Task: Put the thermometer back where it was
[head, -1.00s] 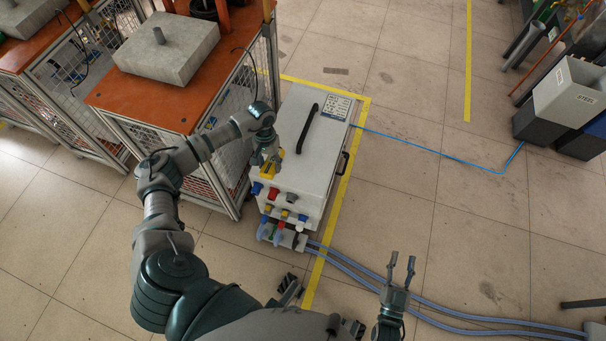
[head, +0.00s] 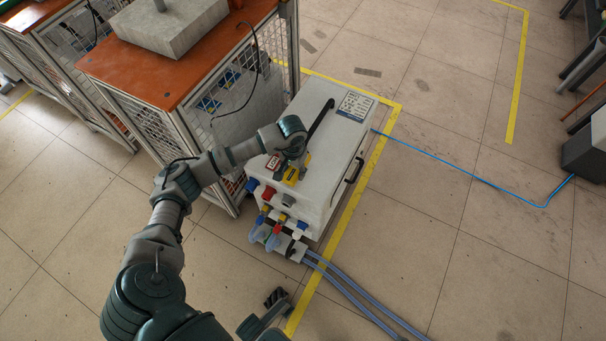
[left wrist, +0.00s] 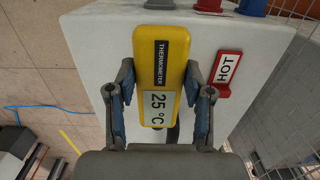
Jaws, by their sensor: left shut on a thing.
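The thermometer (left wrist: 162,75) is yellow, with a black name label and a display reading 25 °C. In the left wrist view it lies between the two fingers of my left gripper (left wrist: 160,88), which is shut on it. In the head view the left gripper (head: 298,160) is over the front end of the white heater cabinet's top, and part of the yellow thermometer (head: 292,175) shows below it. I cannot tell whether the thermometer touches the top.
The white cabinet (head: 345,128) has a black handle and several coloured connectors at its front. A red HOT sign (left wrist: 228,69) is beside the thermometer. A caged orange-topped table (head: 190,75) stands left. Hoses (head: 365,300) and a blue cable (head: 465,172) cross the floor.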

